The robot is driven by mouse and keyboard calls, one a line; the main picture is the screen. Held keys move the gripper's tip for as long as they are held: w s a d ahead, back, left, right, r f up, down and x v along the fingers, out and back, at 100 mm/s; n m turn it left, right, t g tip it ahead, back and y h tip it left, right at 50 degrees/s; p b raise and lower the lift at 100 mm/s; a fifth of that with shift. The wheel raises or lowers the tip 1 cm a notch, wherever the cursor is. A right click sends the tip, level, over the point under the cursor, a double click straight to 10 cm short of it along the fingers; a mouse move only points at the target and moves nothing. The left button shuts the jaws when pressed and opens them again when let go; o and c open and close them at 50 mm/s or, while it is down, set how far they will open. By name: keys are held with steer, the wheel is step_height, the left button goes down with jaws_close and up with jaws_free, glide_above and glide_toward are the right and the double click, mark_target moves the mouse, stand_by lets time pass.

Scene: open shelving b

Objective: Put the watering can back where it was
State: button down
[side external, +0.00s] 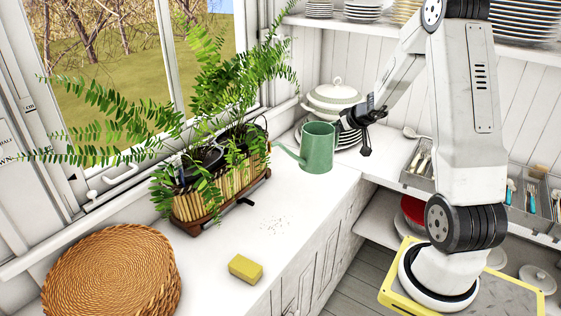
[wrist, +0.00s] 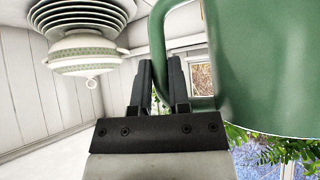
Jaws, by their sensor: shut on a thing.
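The green watering can (side external: 317,148) is upright at the back of the white counter, its spout pointing left toward the planter. I cannot tell whether its base touches the counter. My gripper (side external: 345,124) is at the can's right side, on its handle. In the wrist view, which looks upside down, the can's green body (wrist: 265,65) fills the right side. The fingers of my gripper (wrist: 160,78) are shut on the can's handle (wrist: 176,45), hiding part of it.
A lidded white tureen (side external: 333,98) and stacked plates (side external: 345,137) stand close behind the can. A fern planter (side external: 215,195) is to its left. The counter between can and sponge is mostly clear.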

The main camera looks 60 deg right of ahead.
steer(key=s+d+f+m+h, duration=0.1)
steer(key=s+d+f+m, duration=0.1)
steer(key=s+d, duration=0.4)
steer(key=shift+s+d+f+g, duration=0.15)
steer(key=shift+s+d+g, duration=0.15)
steer(key=shift+d, duration=0.25)
steer(key=shift+w+f, duration=0.1)
steer(key=w+d+f, duration=0.9)
steer(key=shift+w+d, duration=0.15)
steer(key=shift+d, duration=0.2)
steer(key=shift+f, duration=0.1)
